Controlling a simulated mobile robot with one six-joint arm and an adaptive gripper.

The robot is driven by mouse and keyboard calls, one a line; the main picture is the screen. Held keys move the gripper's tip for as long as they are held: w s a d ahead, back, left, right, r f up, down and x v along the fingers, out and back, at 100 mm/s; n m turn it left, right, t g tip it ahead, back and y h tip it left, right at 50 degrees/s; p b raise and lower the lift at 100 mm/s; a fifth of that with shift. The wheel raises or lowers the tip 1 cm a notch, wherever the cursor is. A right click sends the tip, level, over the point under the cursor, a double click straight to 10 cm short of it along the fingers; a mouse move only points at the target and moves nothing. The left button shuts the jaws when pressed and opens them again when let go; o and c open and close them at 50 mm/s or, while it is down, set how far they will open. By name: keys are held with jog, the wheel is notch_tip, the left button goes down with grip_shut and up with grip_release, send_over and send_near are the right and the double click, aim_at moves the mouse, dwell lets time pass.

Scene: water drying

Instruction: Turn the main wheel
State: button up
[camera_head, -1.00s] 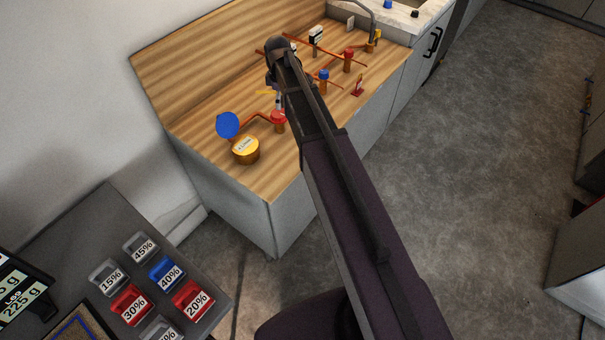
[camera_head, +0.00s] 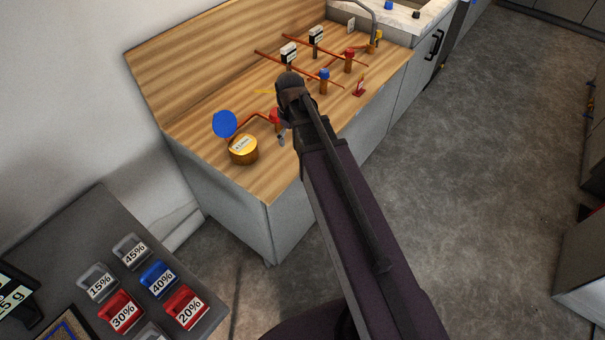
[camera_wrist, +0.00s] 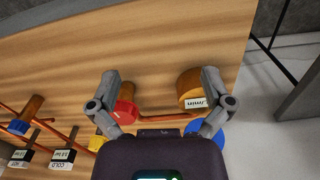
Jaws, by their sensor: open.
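A red wheel (camera_head: 275,117) sits on the copper pipe beside a round brass meter (camera_head: 242,150) on the wooden counter. I cannot tell for sure that it is the main wheel. In the wrist view the red wheel (camera_wrist: 125,111) is close to the left finger, and the meter (camera_wrist: 191,88) is by the right finger. My gripper (camera_wrist: 160,78) is open, with nothing between its fingertips. In the head view my gripper (camera_head: 283,136) is just right of the red wheel, mostly hidden by my arm.
A blue disc (camera_head: 225,123) stands up at the meter. Farther back are a blue-topped valve (camera_head: 324,75), another red one (camera_head: 349,54), a yellow one (camera_head: 377,36) and two labelled white meters (camera_head: 289,53). Labelled boxes (camera_head: 121,313) lie on a dark surface at lower left.

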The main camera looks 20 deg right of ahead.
jog(key=s+f+m+b, duration=0.3)
jog(key=s+f+m, duration=0.1)
jog(key=s, duration=0.6)
jog(key=shift+s+f+m+b, duration=0.15)
jog(key=shift+s+m+b, duration=0.2)
jog(key=shift+m, duration=0.55)
jog(key=shift+a, duration=0.1)
dwell(1.4)
jog(key=shift+w, duration=0.15)
jog(key=w+r+n+p, duration=0.4)
jog(key=w+n, duration=0.1)
jog(key=w, duration=0.4)
jog(key=w+r+n+p, duration=0.4)
jog(key=w+n, duration=0.1)
jog(key=w, duration=0.5)
jog(key=w+r+n+p, duration=0.4)
jog(key=w+n, duration=0.2)
jog(key=w, duration=0.4)
